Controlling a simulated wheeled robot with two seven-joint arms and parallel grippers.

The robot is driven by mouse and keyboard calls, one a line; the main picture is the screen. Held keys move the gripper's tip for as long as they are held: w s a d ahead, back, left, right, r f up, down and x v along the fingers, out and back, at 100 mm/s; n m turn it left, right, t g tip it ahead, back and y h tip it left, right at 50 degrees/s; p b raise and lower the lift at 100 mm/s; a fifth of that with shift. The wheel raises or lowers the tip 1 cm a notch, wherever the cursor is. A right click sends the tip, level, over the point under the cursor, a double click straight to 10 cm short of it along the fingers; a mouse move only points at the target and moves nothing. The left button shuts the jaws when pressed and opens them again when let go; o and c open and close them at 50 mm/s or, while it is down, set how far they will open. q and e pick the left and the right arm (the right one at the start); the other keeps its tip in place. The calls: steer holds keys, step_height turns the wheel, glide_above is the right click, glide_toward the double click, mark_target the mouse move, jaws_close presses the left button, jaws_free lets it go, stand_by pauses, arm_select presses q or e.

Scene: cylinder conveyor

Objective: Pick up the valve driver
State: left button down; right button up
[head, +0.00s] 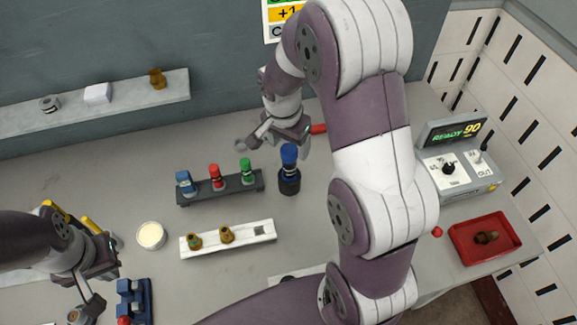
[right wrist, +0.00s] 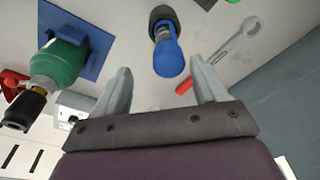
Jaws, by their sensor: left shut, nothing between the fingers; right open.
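A blue-handled tool (head: 289,155), which I take to be the valve driver, stands upright in a black round holder (head: 289,184) in the middle of the table. In the right wrist view the blue handle (right wrist: 168,58) is ahead of and between the fingers, not visibly touched by them. My right gripper (head: 302,142) is open and empty, just behind the handle in the head view; it also shows in the right wrist view (right wrist: 160,86). My left gripper (head: 90,305) is shut and empty at the lower left.
A wrench with a red handle (right wrist: 190,82) lies beside the holder. A green cylinder (right wrist: 60,64) is by a blue plate (right wrist: 82,40). A dark rack (head: 235,184), white block (head: 250,232), red tray (head: 463,241) and READY-display device (head: 460,175) are on the table.

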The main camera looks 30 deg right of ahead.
mark_target(289, 161)
steer(key=f, duration=0.2)
steer(key=a+f, duration=0.1)
steer(key=shift+w+f+p, duration=0.3)
steer(key=shift+f+p, duration=0.05)
steer(key=shift+f, duration=0.05)
steer(key=shift+w+d+f+p, duration=0.15)
steer(key=shift+d+f+p, duration=0.15)
steer(key=shift+f+p, duration=0.25)
steer(key=shift+w+d+f+p, duration=0.15)
steer(key=shift+d+f+p, duration=0.15)
steer(key=shift+f, duration=0.35)
steer(key=f, duration=0.2)
steer(key=shift+w+d+f, duration=0.2)
steer(key=shift+d+f, duration=0.15)
steer(key=shift+d, duration=0.05)
steer(key=shift+w+f, duration=0.1)
steer(key=shift+f, duration=0.05)
steer(key=shift+a, duration=0.2)
steer(key=shift+c, duration=1.3)
steer(key=shift+a, duration=0.1)
steer(key=c, duration=0.5)
arm_select(q)
steer(key=r, duration=0.1)
steer(key=a+r, duration=0.1)
steer(key=shift+r, duration=0.3)
arm_select(e)
jaws_close()
